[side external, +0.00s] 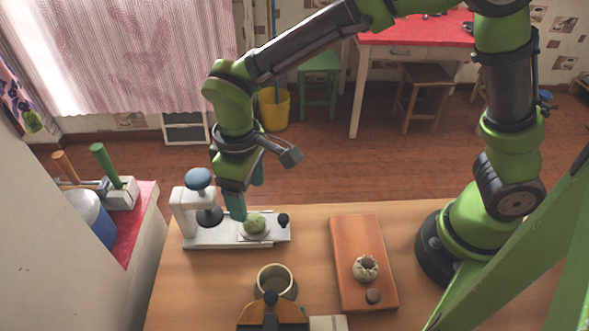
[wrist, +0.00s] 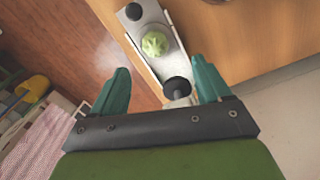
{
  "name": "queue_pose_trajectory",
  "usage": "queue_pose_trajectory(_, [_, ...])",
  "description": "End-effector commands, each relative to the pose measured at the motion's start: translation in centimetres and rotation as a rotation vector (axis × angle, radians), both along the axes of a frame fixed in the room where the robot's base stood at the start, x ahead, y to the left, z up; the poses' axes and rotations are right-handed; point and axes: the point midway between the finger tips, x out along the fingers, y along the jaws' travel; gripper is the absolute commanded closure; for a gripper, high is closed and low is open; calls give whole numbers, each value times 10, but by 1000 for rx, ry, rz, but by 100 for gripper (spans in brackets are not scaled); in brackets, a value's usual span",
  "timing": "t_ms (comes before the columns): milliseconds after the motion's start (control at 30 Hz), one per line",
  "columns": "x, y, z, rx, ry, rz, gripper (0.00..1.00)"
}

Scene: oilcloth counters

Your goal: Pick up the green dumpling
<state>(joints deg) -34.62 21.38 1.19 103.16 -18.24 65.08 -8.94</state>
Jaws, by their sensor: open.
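The green dumpling (side external: 255,223) sits on a small round pale plate on the flat base of a white and grey press-like device (side external: 215,233). My gripper (side external: 245,200) hangs above the device, just left of and above the dumpling. In the wrist view my gripper (wrist: 160,78) has its two teal fingers spread wide with nothing between them at the tips. The dumpling is apart from both fingers as far as I can see.
The device's dark round head with a blue knob (side external: 199,179) stands left of the dumpling, and a small black knob (side external: 283,220) is right of it. An orange board (side external: 345,230) holds a pale dumpling (side external: 365,268) and a brown disc (side external: 373,296). A round cup (side external: 277,280) stands in front.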

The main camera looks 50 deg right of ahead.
Motion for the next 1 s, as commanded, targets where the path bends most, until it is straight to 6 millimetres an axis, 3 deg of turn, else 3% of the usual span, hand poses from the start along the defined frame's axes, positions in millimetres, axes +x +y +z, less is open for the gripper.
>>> queue_pose_trajectory(100, [0, -1, -21, -2, 4, -1, 23])
queue_pose_trajectory(367, [0, -2, -41, -1, 2, -3, 23])
queue_pose_trajectory(633, [1, -9, -79, -1, 2, -1, 23])
queue_pose_trajectory(967, [1, -9, -87, 0, -1, -2, 23])
queue_pose_trajectory(1000, [1, -9, -87, 0, -1, -2, 28])
